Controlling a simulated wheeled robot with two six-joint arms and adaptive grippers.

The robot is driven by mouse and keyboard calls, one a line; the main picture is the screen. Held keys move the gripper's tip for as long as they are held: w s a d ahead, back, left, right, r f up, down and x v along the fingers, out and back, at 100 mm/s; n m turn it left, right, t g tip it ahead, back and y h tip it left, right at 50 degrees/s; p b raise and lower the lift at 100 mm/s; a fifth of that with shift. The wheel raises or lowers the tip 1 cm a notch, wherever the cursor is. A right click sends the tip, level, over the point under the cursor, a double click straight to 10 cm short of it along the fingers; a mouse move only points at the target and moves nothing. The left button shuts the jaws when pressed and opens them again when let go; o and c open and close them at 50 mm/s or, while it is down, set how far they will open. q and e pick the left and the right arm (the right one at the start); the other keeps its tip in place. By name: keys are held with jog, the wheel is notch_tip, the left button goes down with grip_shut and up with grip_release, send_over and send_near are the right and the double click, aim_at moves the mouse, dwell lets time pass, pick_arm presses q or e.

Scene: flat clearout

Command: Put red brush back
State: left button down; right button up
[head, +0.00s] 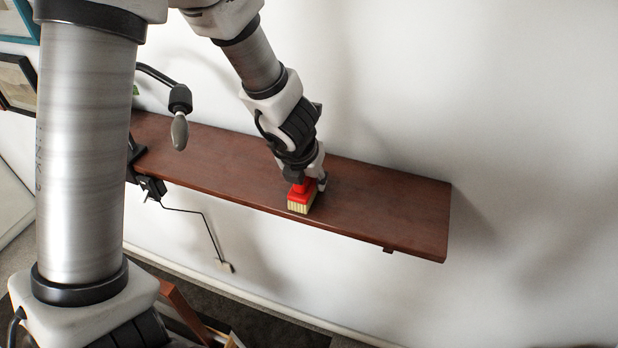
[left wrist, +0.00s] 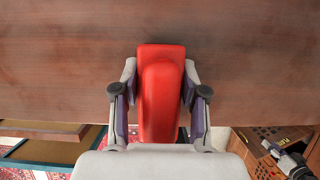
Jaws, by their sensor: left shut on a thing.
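The red brush (head: 297,198) has a red body and pale bristles. It is at the front half of the brown wooden shelf (head: 390,205), bristles facing down and toward the front edge. I cannot tell whether the bristles touch the board. My left gripper (head: 309,181) reaches down from above and is shut on the brush. In the left wrist view the red handle (left wrist: 161,95) lies between the two fingers, with the shelf board (left wrist: 250,60) behind it. The handle's lower end is hidden by my gripper's body.
A grey lamp-like thing (head: 180,130) on a black arm stands at the shelf's left, near a black clamp (head: 150,186) with a hanging cord. The shelf right of the brush is bare, ending at its right edge. The white wall (head: 500,80) is behind.

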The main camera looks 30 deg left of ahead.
pick_arm(q)
jog(key=c, duration=0.6)
grip_release()
jog(key=shift+f, duration=0.1)
jog(key=shift+a, duration=0.1)
jog(key=shift+r, duration=0.2)
jog(key=p+v, duration=0.2)
jog(key=v, duration=0.2)
jog(key=p+v, duration=0.3)
jog(key=v, duration=0.1)
jog(key=shift+w+r+p, duration=0.1)
jog(key=shift+w+p, duration=0.15)
jog(key=shift+p, duration=0.05)
jog(key=shift+p+v, duration=0.5)
jog(key=shift+v, duration=0.6)
jog(key=shift+s+r+b, duration=0.35)
jog(key=shift+s+b, duration=0.2)
jog(key=shift+s, duration=0.05)
jog(key=shift+r, duration=0.3)
